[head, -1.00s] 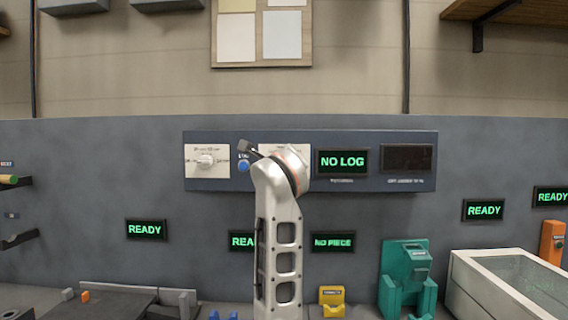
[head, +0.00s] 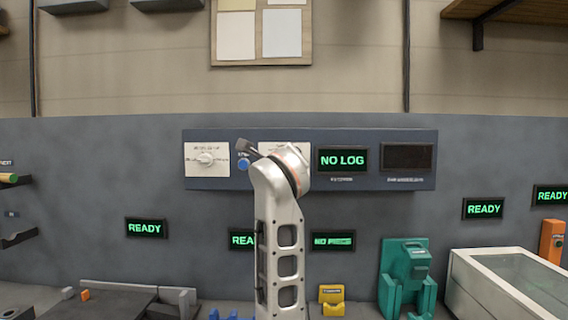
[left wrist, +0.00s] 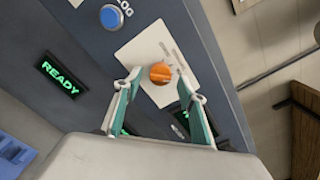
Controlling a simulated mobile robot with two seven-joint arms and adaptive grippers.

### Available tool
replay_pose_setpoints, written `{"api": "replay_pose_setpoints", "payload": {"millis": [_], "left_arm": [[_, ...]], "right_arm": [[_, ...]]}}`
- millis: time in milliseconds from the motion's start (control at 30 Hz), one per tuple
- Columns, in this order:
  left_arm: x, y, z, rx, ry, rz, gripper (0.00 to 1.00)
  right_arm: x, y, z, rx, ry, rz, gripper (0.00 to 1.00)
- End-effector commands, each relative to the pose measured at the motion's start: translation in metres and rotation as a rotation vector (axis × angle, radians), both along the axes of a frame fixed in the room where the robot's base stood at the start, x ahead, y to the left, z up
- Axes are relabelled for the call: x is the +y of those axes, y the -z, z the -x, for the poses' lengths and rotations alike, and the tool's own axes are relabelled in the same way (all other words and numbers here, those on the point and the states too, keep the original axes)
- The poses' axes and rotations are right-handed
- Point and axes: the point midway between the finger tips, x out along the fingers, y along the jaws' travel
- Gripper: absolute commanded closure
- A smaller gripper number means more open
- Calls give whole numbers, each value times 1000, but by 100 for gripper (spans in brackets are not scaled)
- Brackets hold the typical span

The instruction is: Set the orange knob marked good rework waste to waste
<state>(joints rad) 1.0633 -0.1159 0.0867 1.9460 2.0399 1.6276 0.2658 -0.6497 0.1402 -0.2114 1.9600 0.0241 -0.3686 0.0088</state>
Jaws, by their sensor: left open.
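The orange knob (left wrist: 160,73) sits on a white plate (left wrist: 139,48) in the left wrist view. A raised ridge crosses it at a slant; the plate's lettering is too small to read, so its setting is unclear. My left gripper (left wrist: 159,84) is open, with one green-padded finger on each side of the knob; I cannot tell whether they touch it. In the head view my left arm hides the knob and covers much of its white plate (head: 290,147). My right gripper is not in view.
The blue panel also carries a white knob (head: 205,159), a blue button (head: 243,164), a NO LOG display (head: 342,160) and a dark display (head: 407,158). A teal fixture (head: 404,275) and a yellow block (head: 331,300) stand below on the bench.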

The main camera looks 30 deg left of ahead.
Motion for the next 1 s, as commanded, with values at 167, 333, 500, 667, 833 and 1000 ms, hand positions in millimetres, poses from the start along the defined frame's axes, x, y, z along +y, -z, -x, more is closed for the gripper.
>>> {"api": "replay_pose_setpoints", "payload": {"millis": [167, 333, 500, 667, 833, 1000], "left_arm": [[-20, -1, 31, -5, 3, 3, 59], [-37, 0, 60, -3, 3, 3, 59], [-49, 0, 79, -2, 2, 1, 59], [-54, 0, 88, 0, 1, 1, 59], [-54, 0, 89, 1, 1, 0, 59], [-54, 0, 89, 1, 1, 0, 59]], "right_arm": [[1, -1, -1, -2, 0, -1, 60], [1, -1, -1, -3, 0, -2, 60], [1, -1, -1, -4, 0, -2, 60], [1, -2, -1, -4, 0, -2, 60], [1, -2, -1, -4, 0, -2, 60], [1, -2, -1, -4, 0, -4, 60]]}}
